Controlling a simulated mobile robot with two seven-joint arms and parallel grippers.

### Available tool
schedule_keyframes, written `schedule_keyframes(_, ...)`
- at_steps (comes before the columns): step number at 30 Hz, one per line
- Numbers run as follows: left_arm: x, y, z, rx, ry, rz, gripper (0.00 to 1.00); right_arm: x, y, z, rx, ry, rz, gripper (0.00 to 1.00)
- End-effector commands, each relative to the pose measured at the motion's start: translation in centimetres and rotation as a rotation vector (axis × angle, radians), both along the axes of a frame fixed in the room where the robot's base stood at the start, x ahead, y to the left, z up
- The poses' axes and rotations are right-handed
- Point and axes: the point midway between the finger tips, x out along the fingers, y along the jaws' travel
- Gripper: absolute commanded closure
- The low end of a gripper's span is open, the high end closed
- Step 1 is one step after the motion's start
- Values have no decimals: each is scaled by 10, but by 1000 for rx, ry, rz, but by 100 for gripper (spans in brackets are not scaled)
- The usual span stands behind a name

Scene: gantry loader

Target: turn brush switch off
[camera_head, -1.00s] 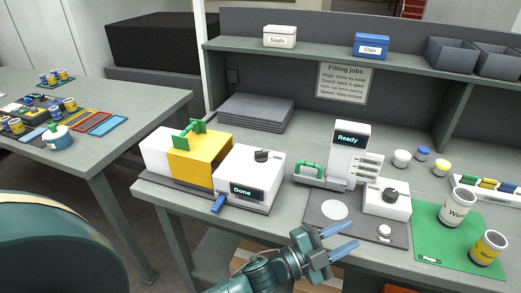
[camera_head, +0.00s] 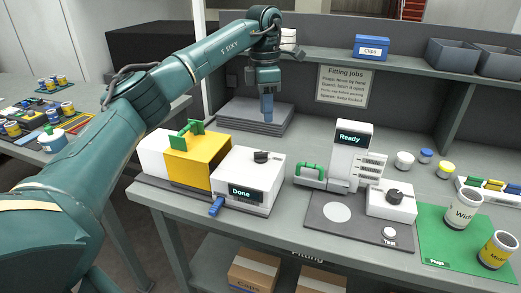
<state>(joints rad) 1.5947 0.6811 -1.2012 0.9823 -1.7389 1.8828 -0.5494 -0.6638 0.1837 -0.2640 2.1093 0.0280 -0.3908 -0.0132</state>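A white machine box (camera_head: 247,178) stands on the bench with a yellow cover (camera_head: 199,160) to its left. The box has a lit "Done" display (camera_head: 241,192), a black rotary knob (camera_head: 262,156) on top and a blue lever (camera_head: 216,206) low at its front. No brush label is readable, so I cannot tell which control is the brush switch. My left gripper (camera_head: 267,112) points down above and behind the knob, apart from it. Its blue fingers overlap from this side, so their opening is hidden. My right gripper is not in view.
A green handle (camera_head: 187,128) stands up from the yellow cover. A "Ready" station (camera_head: 349,150) with another black knob (camera_head: 394,196) is to the right. Stacked grey sheets (camera_head: 246,117) lie behind the gripper, and a shelf (camera_head: 330,52) runs above. Bench between box and sheets is clear.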

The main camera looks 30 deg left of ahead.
Motion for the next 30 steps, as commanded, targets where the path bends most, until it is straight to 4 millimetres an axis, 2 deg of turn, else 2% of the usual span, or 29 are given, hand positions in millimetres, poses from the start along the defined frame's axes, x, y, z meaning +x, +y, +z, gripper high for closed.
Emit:
schedule_keyframes(2, -3, 12, 8, 33, 6, 18, 66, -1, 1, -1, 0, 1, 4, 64)
schedule_keyframes(5, -4, 16, 4, 43, 11, 24, 66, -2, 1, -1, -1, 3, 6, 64)
schedule_keyframes(21, -5, 14, -97, 40, 10, 21, 66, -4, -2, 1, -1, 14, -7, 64)
schedule_keyframes(25, -4, 14, -112, 40, 9, 21, 66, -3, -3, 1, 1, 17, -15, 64)
schedule_keyframes(30, -4, 14, -119, 38, 6, 20, 66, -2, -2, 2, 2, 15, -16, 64)
